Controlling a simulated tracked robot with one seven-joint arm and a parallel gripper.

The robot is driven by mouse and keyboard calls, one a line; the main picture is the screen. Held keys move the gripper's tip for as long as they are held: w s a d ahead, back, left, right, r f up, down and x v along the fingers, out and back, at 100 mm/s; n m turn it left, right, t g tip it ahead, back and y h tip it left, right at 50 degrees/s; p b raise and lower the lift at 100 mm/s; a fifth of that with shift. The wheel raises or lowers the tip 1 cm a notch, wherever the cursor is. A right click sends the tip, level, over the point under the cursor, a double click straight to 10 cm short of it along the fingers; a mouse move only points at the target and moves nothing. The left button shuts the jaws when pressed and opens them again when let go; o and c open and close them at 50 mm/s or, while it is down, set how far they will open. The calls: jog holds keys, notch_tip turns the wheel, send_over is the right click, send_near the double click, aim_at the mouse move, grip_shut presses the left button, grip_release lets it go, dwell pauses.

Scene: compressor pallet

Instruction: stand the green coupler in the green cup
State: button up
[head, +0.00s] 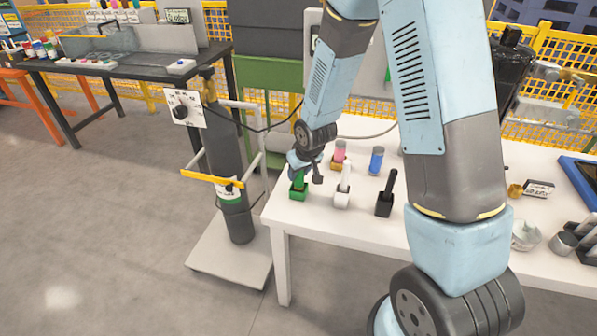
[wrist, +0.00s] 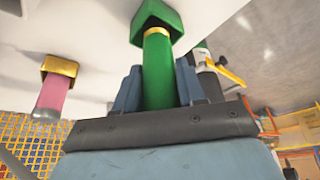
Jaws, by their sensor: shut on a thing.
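The green coupler (wrist: 158,75) is a green cylinder with a thin gold band near its far end. My gripper (wrist: 157,88) is shut on it, one blue-grey finger on each side. The green cup (wrist: 152,13) is a square dark green block at the coupler's far end. The coupler's end meets the cup and seems to be at or inside its mouth; how deep it sits is hidden. In the head view, my gripper (head: 304,168) is low over the table's left corner, with the green coupler (head: 299,181) upright above the green cup (head: 299,194).
A white piece in a white cup (head: 341,200) and a black piece in a black cup (head: 384,208) stand to the right on the white table (head: 330,225). A pink cylinder (head: 340,150) and a blue cylinder (head: 376,160) stand behind. A gas cylinder (head: 232,170) is left of the table.

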jog(key=shift+f, duration=0.5)
jog(key=o, duration=1.3)
jog(key=shift+v, duration=6.8)
